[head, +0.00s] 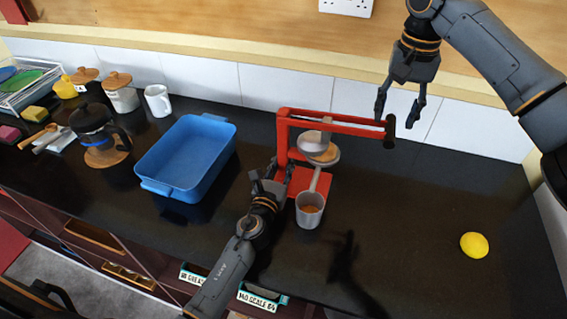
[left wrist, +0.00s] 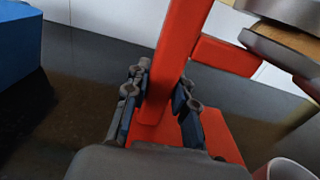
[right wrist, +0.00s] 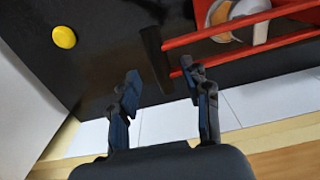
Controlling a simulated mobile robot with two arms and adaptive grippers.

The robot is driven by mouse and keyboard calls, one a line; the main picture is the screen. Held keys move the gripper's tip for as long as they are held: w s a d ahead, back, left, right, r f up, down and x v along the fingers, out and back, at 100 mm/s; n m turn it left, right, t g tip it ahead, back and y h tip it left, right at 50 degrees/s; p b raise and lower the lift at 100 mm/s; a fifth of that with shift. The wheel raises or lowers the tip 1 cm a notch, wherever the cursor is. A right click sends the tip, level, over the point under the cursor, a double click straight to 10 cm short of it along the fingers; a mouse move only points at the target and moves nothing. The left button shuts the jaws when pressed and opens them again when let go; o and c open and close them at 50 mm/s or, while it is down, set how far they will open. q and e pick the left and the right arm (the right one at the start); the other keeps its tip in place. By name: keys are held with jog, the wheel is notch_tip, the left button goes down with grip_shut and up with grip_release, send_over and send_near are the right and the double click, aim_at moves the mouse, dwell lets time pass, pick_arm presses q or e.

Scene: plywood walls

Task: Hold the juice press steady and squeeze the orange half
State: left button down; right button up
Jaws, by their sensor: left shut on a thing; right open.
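The red juice press (head: 284,140) stands on the dark counter, its lever (head: 345,119) roughly level and pointing right, ending in a black handle (head: 389,131). The orange half (head: 330,155) appears partly hidden between the press's grey upper and lower parts; orange also shows in the right wrist view (right wrist: 219,14). A grey cup (head: 310,209) is at the front of the press. My left gripper (head: 272,180) is shut on the red upright, which shows between its fingers in the left wrist view (left wrist: 160,95). My right gripper (head: 396,121) is open and empty near the handle; a finger overlaps the lever in the right wrist view (right wrist: 165,92).
A blue tub (head: 178,190) stands left of the press. A yellow lemon (head: 474,245) lies at the right. A glass coffee pot (head: 95,125), a white mug (head: 158,100) and lidded jars (head: 122,97) are further left. A tiled wall is behind. The counter between press and lemon is clear.

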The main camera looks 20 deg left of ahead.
notch_tip(320, 180, up, 6)
jog(key=shift+r, duration=0.25)
dwell(0.4)
pick_arm(q)
jog(key=c, duration=1)
grip_release()
jog(key=shift+s, duration=0.1)
jog(key=s, duration=1.1)
jog(key=shift+s, duration=0.4)
